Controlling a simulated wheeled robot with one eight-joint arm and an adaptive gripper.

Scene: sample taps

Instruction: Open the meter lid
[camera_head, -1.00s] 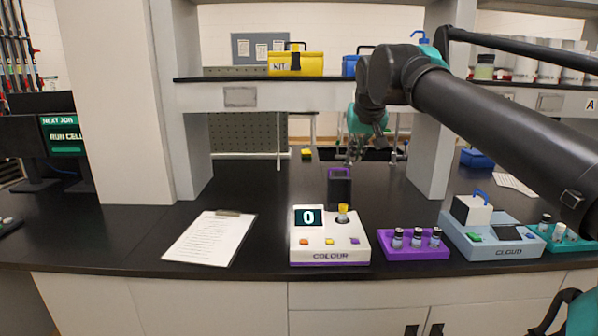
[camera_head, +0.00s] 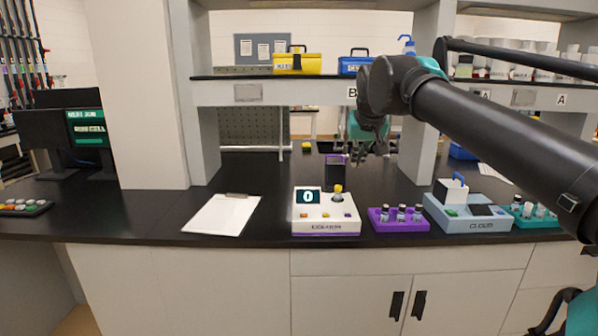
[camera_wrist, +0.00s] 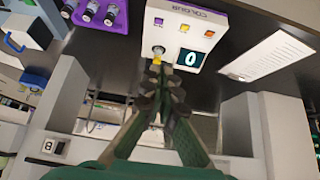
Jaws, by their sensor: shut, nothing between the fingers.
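The white-and-purple COLOUR meter (camera_head: 325,226) stands near the counter's front edge, its display reading 0. A yellow-topped piece (camera_head: 338,190) sits upright on its top; it also shows in the wrist view (camera_wrist: 158,56). A dark block with a purple handle (camera_head: 336,172), apparently its lid, stands upright at the meter's back. The blue CLOUD meter (camera_head: 480,226) is at right, with a white lid with a blue handle (camera_head: 450,191) on its left part. My gripper (camera_wrist: 155,68) is shut and empty, its fingertips close to the yellow-topped piece in the wrist view; contact cannot be told.
A purple rack (camera_head: 398,225) of small vials stands between the meters. A teal rack (camera_head: 535,220) is at far right. A clipboard (camera_head: 222,214) lies left of the COLOUR meter. A shelf (camera_head: 225,93) and its uprights stand behind. The counter left of centre is mostly clear.

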